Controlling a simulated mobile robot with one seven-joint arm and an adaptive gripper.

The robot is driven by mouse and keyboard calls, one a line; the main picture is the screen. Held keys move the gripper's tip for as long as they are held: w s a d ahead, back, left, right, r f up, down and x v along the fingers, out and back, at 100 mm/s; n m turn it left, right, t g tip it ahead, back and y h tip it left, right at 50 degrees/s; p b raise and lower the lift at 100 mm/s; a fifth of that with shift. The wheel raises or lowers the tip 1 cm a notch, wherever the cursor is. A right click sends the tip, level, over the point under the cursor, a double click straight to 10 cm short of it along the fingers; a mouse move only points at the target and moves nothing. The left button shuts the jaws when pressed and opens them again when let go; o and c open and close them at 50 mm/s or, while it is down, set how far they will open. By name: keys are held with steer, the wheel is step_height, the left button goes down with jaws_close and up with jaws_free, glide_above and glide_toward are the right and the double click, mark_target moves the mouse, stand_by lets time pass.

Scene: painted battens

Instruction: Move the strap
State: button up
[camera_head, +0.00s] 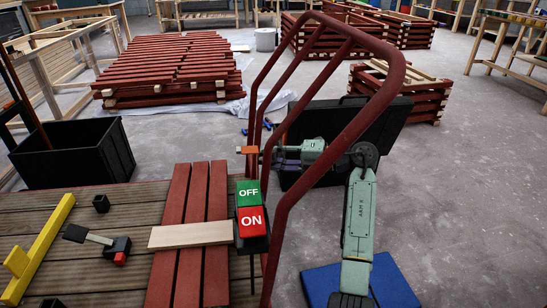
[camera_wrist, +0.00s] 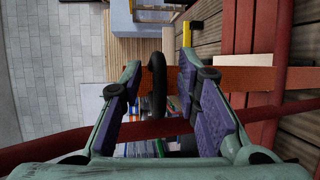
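My gripper (camera_head: 270,150) reaches leftward at the red rail frame. In the wrist view its two purple-padded fingers (camera_wrist: 160,72) stand apart. A thick black loop (camera_wrist: 158,92), which seems to be the strap, lies between the fingers without clear contact. It crosses an orange-brown bar (camera_wrist: 250,78) that runs right behind one finger toward the red rail. In the head view the orange piece (camera_head: 247,150) shows just left of the gripper; I cannot make out the loop's shape there.
The red rail (camera_head: 340,135) curves close around my gripper. A switch box (camera_head: 250,208) with OFF and ON faces is below. Red battens (camera_head: 205,190), a pale board (camera_head: 190,235) and a yellow batten (camera_head: 40,250) lie left. A black bin (camera_head: 75,155) stands behind them.

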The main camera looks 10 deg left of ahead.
steer(key=c, duration=0.7)
steer(key=shift+f, duration=0.1)
